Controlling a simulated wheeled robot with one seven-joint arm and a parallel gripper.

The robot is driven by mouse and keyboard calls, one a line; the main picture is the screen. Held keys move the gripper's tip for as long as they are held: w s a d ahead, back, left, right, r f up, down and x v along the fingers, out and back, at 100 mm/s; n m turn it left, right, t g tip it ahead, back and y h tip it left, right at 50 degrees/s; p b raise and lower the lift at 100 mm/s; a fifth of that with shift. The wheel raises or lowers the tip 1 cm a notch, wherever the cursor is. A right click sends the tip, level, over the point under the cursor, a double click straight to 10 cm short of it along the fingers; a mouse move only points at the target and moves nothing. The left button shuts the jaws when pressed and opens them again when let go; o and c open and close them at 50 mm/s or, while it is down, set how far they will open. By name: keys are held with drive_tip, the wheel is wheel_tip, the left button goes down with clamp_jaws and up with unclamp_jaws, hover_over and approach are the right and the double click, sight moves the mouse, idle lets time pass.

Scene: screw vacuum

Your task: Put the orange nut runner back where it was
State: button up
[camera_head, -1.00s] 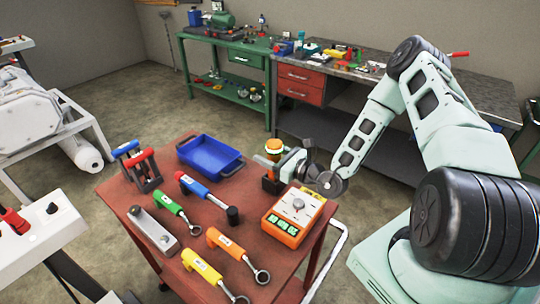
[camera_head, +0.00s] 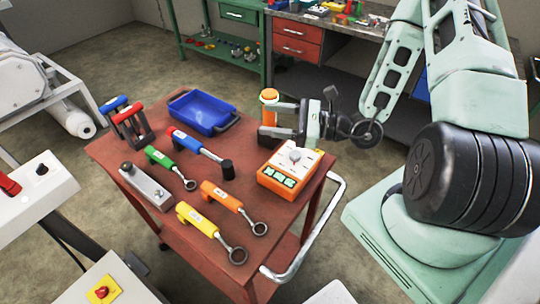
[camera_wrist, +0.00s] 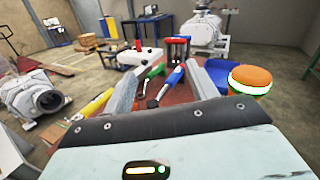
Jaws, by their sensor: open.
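The orange nut runner (camera_head: 269,96) stands upright at the far right of the red-brown table, with an orange cap and a pale ring. Its lower part is partly hidden behind my gripper (camera_head: 272,118), with a dark block at its base. My gripper is open and points left over the table, close to it. In the wrist view the nut runner (camera_wrist: 250,80), with a glowing green ring, stands just right of my right finger, outside the jaws. An orange-handled ring wrench (camera_head: 222,195) lies on the table.
An orange-white box with a green display (camera_head: 290,172) stands near my gripper. A blue tray (camera_head: 203,112), yellow (camera_head: 198,219), green (camera_head: 160,158) and blue-handled (camera_head: 190,139) tools, a grey block (camera_head: 146,187) and a red-and-blue handled rack (camera_head: 128,115) occupy the table.

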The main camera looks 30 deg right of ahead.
drive_tip(key=s+a+r+n+g+h, duration=0.3)
drive_tip(key=s+a+n+g+h, duration=0.2)
drive_tip(key=s+a+n+g, duration=0.6)
drive_tip(key=s+a+r+n+g+h, duration=0.2)
drive_tip(key=s+n+g+h, duration=0.55)
drive_tip(key=n, duration=0.75)
drive_tip(key=shift+s+a+r+n+t+h, duration=0.2)
drive_tip(key=shift+r+n+t, duration=0.45)
drive_tip(key=shift+n+t, duration=0.45)
drive_tip(key=shift+w+a+r+n+t+h, duration=0.1)
drive_tip(key=shift+a+r+n+t, duration=0.25)
drive_tip(key=shift+r+n+t, duration=0.5)
drive_tip(key=shift+s+a+r+n+t+h, duration=0.2)
drive_tip(key=shift+r+n+t, duration=0.25)
drive_tip(key=shift+n+t, duration=0.85)
drive_tip(key=shift+w, duration=0.15)
